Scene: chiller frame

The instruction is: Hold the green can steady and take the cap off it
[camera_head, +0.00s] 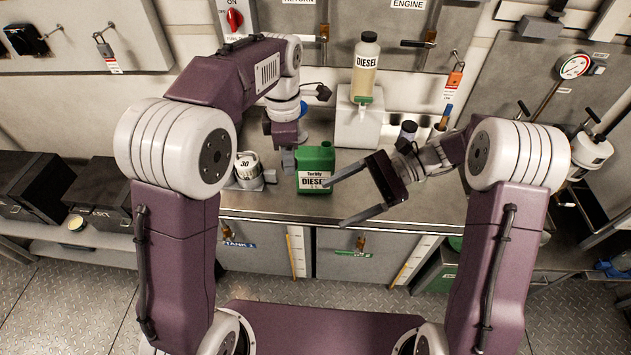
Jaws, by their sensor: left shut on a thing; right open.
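The green can (314,160), with a white DIESEL label, stands upright on the metal bench top. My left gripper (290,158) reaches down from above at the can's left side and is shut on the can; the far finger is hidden. The cap is too small to make out clearly at the top of the can. My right gripper (342,201) is open and empty, its two long fingers pointing left. It is to the right of and in front of the can, with its upper finger close to the can's right side in the picture.
A DIESEL sample bottle (366,66) stands on a white block (358,125) behind the can. A round container marked 30 (248,168) is left of the can. A dark-capped bottle (407,131) stands right. The bench's front edge (300,216) is bare.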

